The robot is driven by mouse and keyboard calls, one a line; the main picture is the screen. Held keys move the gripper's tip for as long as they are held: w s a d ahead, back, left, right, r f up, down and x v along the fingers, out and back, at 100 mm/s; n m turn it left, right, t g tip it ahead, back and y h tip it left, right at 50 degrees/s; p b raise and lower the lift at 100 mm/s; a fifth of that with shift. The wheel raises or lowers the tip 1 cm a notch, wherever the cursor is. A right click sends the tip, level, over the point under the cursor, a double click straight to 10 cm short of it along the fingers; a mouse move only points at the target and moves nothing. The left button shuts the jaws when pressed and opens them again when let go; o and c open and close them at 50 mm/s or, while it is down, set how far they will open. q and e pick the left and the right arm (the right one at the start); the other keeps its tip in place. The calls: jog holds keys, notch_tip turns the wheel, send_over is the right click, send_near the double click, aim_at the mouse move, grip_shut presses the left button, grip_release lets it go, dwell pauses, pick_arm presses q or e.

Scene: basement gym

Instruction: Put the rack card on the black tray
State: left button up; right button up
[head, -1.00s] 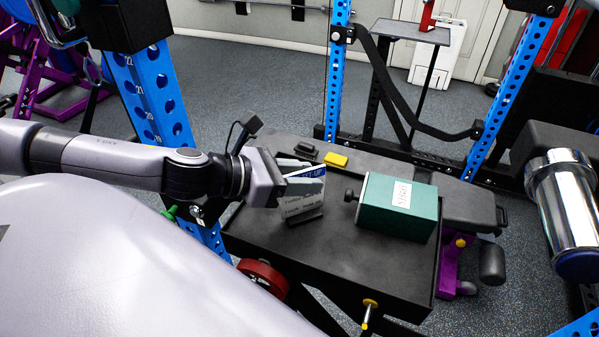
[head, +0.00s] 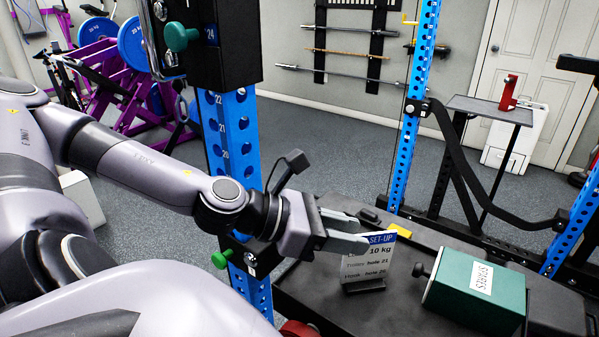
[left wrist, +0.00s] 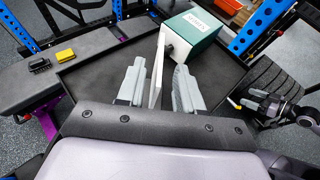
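The rack card (head: 368,262), a white card with a blue "SET-UP" header, stands upright in a small dark holder on a dark rimmed top (head: 312,300). My left gripper (head: 345,230) is at the card's left edge. In the left wrist view the card (left wrist: 157,70) shows edge-on between the two fingers of my left gripper (left wrist: 160,88), with a gap on each side. The fingers are open. I cannot tell which surface is the black tray.
A green box labelled SPARES (head: 478,290) lies right of the card. A yellow block (head: 400,231) lies behind it. Blue rack uprights (head: 412,150) stand around.

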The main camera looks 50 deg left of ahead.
pick_arm(q)
jog(key=p+v, duration=0.5)
jog(key=v, duration=0.2)
jog(key=shift+r, duration=0.2)
pick_arm(e)
notch_tip(320, 180, up, 5)
jog(key=shift+s+d+f, duration=0.1)
jog(key=shift+s+d, duration=0.05)
dwell(0.4)
pick_arm(q)
jog(key=shift+s+a+p, duration=0.15)
jog(key=shift+s+p, duration=0.1)
jog(key=shift+p, duration=0.05)
dwell(0.6)
